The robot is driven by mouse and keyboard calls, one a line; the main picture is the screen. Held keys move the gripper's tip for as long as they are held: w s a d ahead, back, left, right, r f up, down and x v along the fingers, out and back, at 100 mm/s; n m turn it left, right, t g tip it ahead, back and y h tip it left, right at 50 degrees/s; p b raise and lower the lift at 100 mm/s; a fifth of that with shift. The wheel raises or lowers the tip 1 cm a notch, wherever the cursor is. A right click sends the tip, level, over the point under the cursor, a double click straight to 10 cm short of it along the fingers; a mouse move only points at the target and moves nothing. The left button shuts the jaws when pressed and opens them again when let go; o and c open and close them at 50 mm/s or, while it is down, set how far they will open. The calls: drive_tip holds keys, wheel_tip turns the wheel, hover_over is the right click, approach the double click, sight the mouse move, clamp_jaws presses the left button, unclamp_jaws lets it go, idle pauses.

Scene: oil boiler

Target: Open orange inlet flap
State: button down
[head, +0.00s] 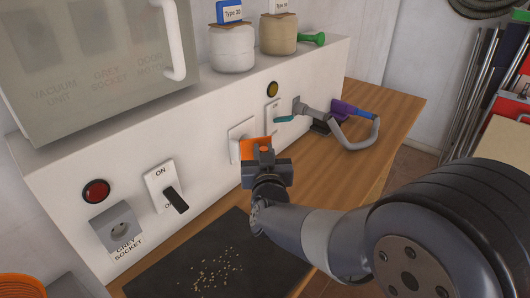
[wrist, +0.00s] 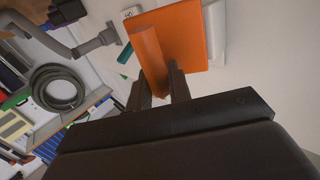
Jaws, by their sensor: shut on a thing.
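The orange inlet flap (head: 250,144) is on the white front panel, beside a white plate (head: 236,134). In the wrist view the flap (wrist: 186,38) is a flat orange square with a raised orange grip (wrist: 148,55) along one side. The white plate (wrist: 215,40) shows along its right edge there. My gripper (head: 264,156) is in front of the flap and covers part of it in the head view. In the wrist view my gripper's fingers (wrist: 160,84) are shut on the raised grip. I cannot tell whether the flap stands away from the panel.
A grey hose fitting (head: 314,113) and a teal lever (head: 284,118) are just right of the flap. A black switch (head: 175,198), red button (head: 96,191) and grey socket (head: 119,231) are to the left. A dark mat (head: 165,275) with scattered pellets (head: 215,270) lies below.

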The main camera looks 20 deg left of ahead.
drive_tip(key=shift+s+a+r+m+t+h+p, duration=0.2)
drive_tip(key=shift+s+m+h+p, duration=0.4)
drive_tip(key=shift+m+h+p, duration=0.85)
drive_tip(key=shift+s+a+f+m+t+h+p, duration=0.15)
drive_tip(key=shift+s+a+m+h+p, duration=0.55)
drive_tip(key=shift+h, duration=1.45)
drive_tip(key=shift+s+d+r+m+t+h+p, duration=0.15)
drive_tip(key=shift+s+m+h+p, duration=0.3)
drive_tip(key=shift+m+h+p, duration=0.8)
drive_tip(key=shift+f+h+b, duration=0.1)
drive_tip(key=shift+h+b, duration=0.3)
drive_tip(key=shift+h, duration=0.35)
drive_tip(key=c, duration=1.6)
unclamp_jaws()
drive_tip(key=b+v, duration=0.1)
drive_tip(key=v, duration=1)
drive_tip(key=shift+b, duration=0.3)
drive_tip(key=shift+w, duration=0.1)
drive_tip(key=shift+c, duration=0.4)
